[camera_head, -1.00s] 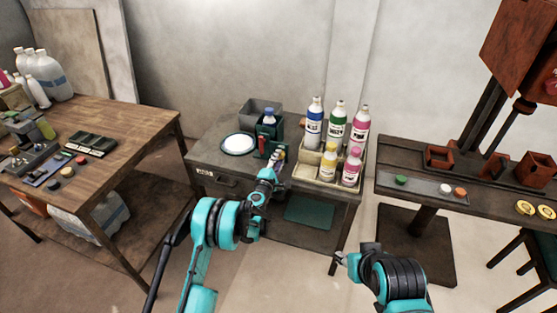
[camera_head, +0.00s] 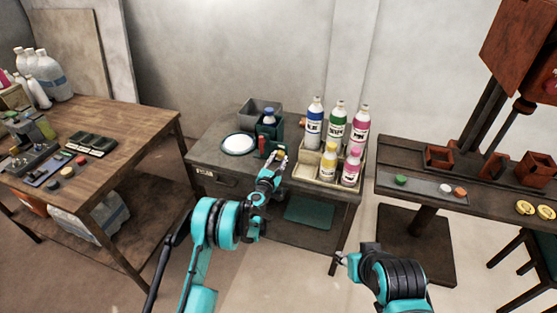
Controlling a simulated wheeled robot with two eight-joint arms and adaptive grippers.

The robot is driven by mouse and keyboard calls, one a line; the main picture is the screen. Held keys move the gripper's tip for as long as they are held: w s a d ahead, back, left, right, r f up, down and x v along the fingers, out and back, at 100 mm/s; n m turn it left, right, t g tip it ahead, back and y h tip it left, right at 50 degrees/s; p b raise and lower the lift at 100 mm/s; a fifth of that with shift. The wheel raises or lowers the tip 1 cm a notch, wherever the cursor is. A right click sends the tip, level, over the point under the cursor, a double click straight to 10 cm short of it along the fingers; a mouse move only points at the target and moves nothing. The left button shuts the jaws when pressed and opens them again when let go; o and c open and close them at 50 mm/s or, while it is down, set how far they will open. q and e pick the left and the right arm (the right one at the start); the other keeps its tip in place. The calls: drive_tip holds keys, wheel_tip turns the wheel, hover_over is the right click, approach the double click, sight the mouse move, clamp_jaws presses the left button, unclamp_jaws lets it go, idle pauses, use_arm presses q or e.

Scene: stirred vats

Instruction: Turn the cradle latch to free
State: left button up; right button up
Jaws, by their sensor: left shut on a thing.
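The dark green cradle (camera_head: 279,131) stands on the middle table and holds a small bottle with a blue cap (camera_head: 269,117). A red part (camera_head: 262,143) shows at the cradle's front. My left gripper (camera_head: 279,154) is at the front right of the cradle, just right of the red part. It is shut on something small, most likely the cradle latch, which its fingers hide. Which way the latch points cannot be seen. My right gripper (camera_head: 342,258) is low in front of the table, away from the cradle; its fingers are too small to read.
A white round dish (camera_head: 238,144) lies left of the cradle, with a grey bin (camera_head: 260,107) behind. A rack of several bottles (camera_head: 307,161) stands close on the right of my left gripper. Side tables (camera_head: 146,123) and a press stand (camera_head: 420,185) flank the middle table.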

use_arm(q)
drive_tip(key=shift+n, duration=0.6)
drive_tip(key=shift+f, duration=0.1)
drive_tip(key=o, duration=1.2)
drive_tip(key=shift+c, duration=0.2)
drive_tip(key=shift+s, duration=0.1)
drive_tip(key=v, duration=0.7)
drive_tip(key=shift+s, duration=0.15)
drive_tip(key=shift+a, duration=0.1)
